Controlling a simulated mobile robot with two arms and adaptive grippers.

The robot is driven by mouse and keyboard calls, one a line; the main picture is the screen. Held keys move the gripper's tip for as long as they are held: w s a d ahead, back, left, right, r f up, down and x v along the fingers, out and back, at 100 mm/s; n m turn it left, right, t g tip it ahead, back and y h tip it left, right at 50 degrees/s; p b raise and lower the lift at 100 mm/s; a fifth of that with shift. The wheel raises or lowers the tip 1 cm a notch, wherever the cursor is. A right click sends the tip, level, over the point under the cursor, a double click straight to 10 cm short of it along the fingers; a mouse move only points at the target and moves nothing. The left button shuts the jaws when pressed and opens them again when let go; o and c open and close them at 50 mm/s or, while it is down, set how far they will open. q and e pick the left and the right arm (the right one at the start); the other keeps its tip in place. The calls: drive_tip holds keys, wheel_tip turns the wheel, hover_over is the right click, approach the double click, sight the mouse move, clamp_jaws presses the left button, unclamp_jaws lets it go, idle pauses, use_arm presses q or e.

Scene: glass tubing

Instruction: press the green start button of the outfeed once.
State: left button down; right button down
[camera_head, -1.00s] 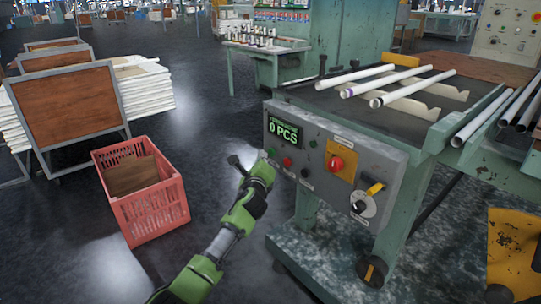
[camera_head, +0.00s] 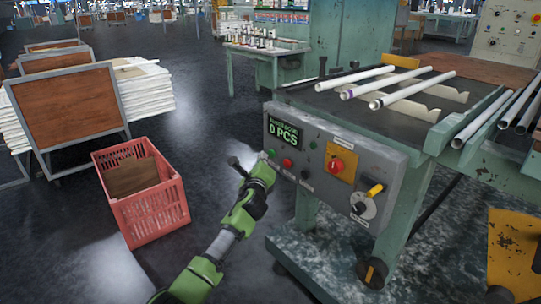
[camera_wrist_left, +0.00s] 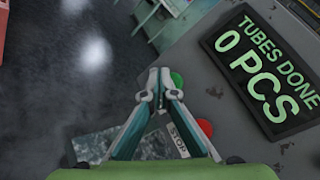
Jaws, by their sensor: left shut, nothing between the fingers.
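The grey control panel (camera_head: 335,165) on the front of the outfeed table carries a green button (camera_head: 272,153), a red button (camera_head: 287,162) and a display (camera_head: 284,133) reading 0 PCS. My left gripper (camera_head: 265,157) is at the panel's left end. In the left wrist view its fingers (camera_wrist_left: 164,73) are shut and empty, with the tips just left of the green button (camera_wrist_left: 178,79). A finger partly covers that button; I cannot tell whether they touch. The red button (camera_wrist_left: 205,127) and its STOP label lie beside the right finger. My right gripper is out of view.
White tubes (camera_head: 368,74) rest on the table above. A red crate (camera_head: 143,205) stands on the floor at left, with open floor around it.

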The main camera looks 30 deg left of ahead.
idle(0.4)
use_arm(q)
drive_tip(key=shift+w+d, duration=0.15)
drive_tip(key=shift+w, duration=0.25)
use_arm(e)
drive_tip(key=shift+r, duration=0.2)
use_arm(q)
drive_tip(key=shift+w+d, duration=0.2)
drive_tip(key=shift+w, duration=0.25)
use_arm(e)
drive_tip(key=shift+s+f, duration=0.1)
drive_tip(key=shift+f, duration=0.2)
use_arm(q)
drive_tip(key=shift+s+a, duration=0.1)
drive_tip(key=shift+s, duration=0.1)
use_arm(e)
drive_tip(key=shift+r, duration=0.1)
use_arm(q)
drive_tip(key=shift+s+a+p, duration=0.2)
drive_tip(key=shift+s+p, duration=0.25)
drive_tip(key=shift+s, duration=0.2)
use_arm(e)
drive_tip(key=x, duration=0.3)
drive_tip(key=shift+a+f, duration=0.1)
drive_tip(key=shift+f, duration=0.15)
use_arm(q)
drive_tip(key=shift+s, duration=0.1)
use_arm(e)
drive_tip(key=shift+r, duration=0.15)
